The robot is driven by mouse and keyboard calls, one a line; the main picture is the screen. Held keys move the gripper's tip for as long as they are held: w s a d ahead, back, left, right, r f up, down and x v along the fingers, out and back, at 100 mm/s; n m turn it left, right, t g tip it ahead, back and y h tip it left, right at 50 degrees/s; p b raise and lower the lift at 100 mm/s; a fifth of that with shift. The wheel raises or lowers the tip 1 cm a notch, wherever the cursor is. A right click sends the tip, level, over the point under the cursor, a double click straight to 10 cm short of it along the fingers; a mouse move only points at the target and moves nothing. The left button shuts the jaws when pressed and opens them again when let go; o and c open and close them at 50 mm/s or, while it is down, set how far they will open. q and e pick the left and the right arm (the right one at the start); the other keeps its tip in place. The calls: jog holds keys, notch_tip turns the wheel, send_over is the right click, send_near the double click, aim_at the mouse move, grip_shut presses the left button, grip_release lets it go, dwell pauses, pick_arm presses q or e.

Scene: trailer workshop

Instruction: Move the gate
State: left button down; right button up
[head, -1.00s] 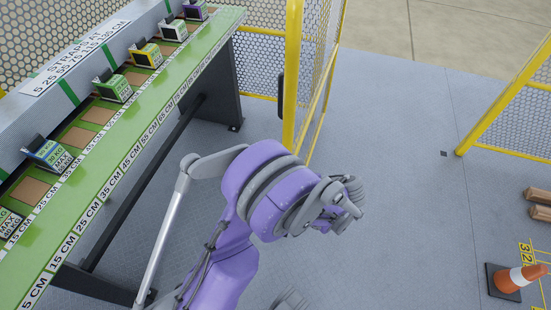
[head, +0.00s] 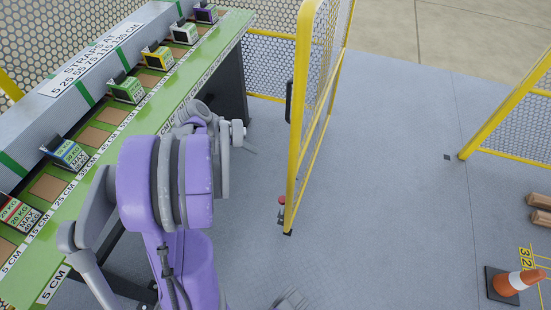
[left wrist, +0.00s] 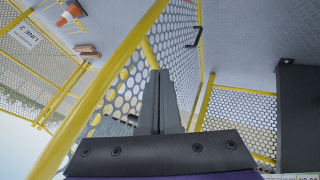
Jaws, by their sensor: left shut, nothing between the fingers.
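The gate (head: 298,120) is a tall yellow frame with mesh and a dark handle (head: 289,98) on its left side. It stands in the middle of the head view, and its lower corner ends above the floor picture at centre. In the left wrist view its mesh panel (left wrist: 181,35) and handle (left wrist: 196,37) show beyond the fingers. My left gripper (head: 247,147) is left of the gate, near the bench, apart from the gate frame. Its fingers (left wrist: 161,100) are shut and empty in the left wrist view.
A green bench (head: 100,180) with labelled strap boxes runs along the left, close to my left arm. Yellow mesh fencing (head: 515,115) stands at right. A traffic cone (head: 520,280) and wooden blocks (head: 540,208) lie at far right.

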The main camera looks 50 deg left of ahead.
aim_at(292, 166)
pick_arm(q)
jog(key=w+d+f+b, duration=0.3)
jog(key=w+d+f, duration=0.2)
jog(key=w+f, duration=0.2)
jog(key=shift+w+d+f, duration=0.3)
jog(key=shift+d+f, duration=0.1)
jog(key=shift+f, duration=0.05)
jog(key=d, duration=0.1)
jog(key=w+d, duration=0.2)
jog(key=shift+d, duration=0.3)
jog(key=shift+s, duration=0.1)
jog(key=shift+a, duration=0.15)
